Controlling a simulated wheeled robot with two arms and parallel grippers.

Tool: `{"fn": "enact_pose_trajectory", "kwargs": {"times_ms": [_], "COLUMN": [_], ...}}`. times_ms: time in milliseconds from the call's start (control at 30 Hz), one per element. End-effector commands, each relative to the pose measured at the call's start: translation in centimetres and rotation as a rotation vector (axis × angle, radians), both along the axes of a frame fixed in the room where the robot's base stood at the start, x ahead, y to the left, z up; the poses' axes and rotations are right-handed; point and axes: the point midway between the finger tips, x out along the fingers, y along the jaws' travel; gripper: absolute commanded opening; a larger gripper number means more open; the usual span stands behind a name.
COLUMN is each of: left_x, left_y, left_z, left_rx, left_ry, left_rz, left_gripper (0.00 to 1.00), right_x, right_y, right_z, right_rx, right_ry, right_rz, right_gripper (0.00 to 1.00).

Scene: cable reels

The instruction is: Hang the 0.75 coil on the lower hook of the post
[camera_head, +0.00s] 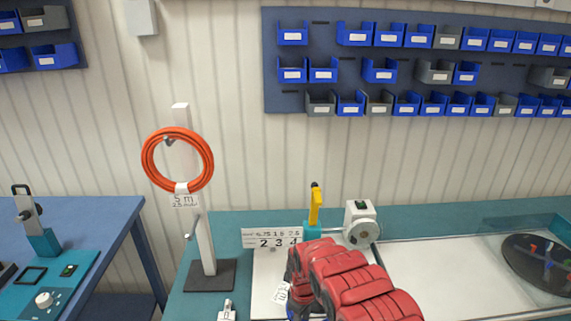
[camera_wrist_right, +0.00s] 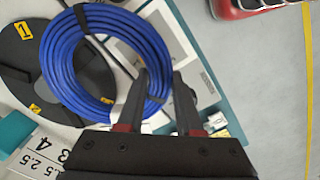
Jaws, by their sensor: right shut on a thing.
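A blue cable coil (camera_wrist_right: 52,62) fills the left of the right wrist view. My right gripper (camera_wrist_right: 163,75) has its fingers on either side of the coil's right part and is shut on it. In the head view my red right arm hides most of the gripper and coil; a white tag (camera_head: 282,293) shows beside it, its print too small to read. The white post (camera_head: 205,245) stands on a dark base at the left. An orange coil (camera_head: 149,168) tagged 5 m hangs on its upper hook. The lower hook (camera_head: 190,235) is bare. My left gripper is out of view.
A number board (camera_head: 271,238) and a yellow-handled tool (camera_head: 315,208) stand right of the post, near a white device (camera_head: 361,222). A dark numbered disc (camera_wrist_right: 22,75) lies under the blue coil. A blue table (camera_head: 75,212) stands at the left. Bins line the back wall.

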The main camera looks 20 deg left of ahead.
Motion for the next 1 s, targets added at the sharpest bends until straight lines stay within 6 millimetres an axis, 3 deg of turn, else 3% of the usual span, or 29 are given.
{"fn": "enact_pose_trajectory", "kwargs": {"times_ms": [133,267,400,567,700,800,1000], "left_x": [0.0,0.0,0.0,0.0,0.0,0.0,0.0], "left_y": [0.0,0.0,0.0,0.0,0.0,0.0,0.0], "left_z": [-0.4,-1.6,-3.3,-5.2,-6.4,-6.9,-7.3], "left_rx": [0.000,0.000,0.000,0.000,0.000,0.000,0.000], "left_ry": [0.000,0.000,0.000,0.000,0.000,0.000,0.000], "left_rz": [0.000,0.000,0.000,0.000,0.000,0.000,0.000], "left_gripper": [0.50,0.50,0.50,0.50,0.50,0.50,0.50], "right_x": [1.0,3.9,7.9,10.2,9.6,8.7,7.4], "right_y": [-0.4,-2.2,-7.0,-14.8,-20.9,-24.1,-26.9], "right_z": [0.5,2.3,5.8,9.9,12.3,13.5,14.5], "right_rx": [0.003,0.008,0.009,0.008,0.004,0.002,-0.001], "right_ry": [-0.008,-0.023,-0.041,-0.048,-0.033,-0.021,0.000], "right_rz": [-0.033,-0.150,-0.379,-0.684,-0.918,-1.044,-1.161], "right_gripper": [0.00,0.00,0.00,0.00,0.00,0.00,0.00]}}
